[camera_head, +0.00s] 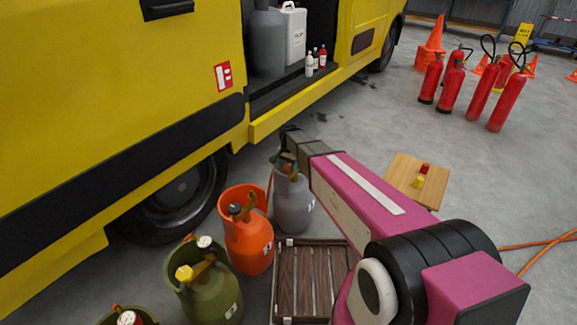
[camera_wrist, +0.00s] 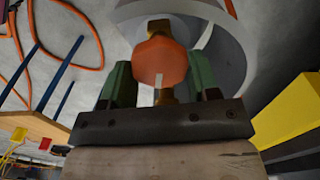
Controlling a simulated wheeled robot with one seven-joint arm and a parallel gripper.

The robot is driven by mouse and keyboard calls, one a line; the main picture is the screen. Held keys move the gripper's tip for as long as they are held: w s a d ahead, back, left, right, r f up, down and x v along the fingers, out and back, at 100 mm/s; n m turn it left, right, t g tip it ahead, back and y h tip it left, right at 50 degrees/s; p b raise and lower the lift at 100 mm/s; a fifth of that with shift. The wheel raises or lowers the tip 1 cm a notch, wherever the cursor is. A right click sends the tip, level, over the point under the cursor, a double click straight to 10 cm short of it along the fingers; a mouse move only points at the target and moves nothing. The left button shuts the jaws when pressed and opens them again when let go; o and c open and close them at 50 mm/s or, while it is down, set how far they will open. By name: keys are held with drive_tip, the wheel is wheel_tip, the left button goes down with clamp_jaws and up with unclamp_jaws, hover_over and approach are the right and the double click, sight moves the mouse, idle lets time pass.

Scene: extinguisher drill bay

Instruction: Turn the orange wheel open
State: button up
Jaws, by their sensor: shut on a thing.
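The orange wheel (camera_wrist: 160,57) is an orange faceted knob on a brass valve in the wrist view. The valve tops a grey gas cylinder (camera_head: 292,207), which stands upright beside the yellow truck in the head view. My gripper (camera_wrist: 160,75) has one green finger on each side of the wheel and is shut on it. In the head view my gripper (camera_head: 288,160) reaches down to the cylinder's top, and the wheel cannot be made out there. How far the wheel is turned cannot be told.
An orange cylinder (camera_head: 248,240) and an olive cylinder (camera_head: 212,298) stand nearby. A slatted wooden crate (camera_head: 311,278) lies below my arm, and a small wooden table (camera_head: 405,180) is to the right. The yellow truck (camera_head: 110,80) borders the left. Several red extinguishers (camera_head: 452,85) stand behind open floor.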

drive_tip(key=n, duration=0.4)
drive_tip(key=shift+n, duration=0.4)
drive_tip(key=n, duration=0.3)
drive_tip(key=shift+n, duration=0.3)
drive_tip(key=n, duration=0.4)
drive_tip(key=shift+a, duration=0.1)
drive_tip(key=shift+n, duration=2)
drive_tip(key=o, duration=0.6)
drive_tip(key=shift+o, duration=0.2)
drive_tip(key=shift+r, duration=0.1)
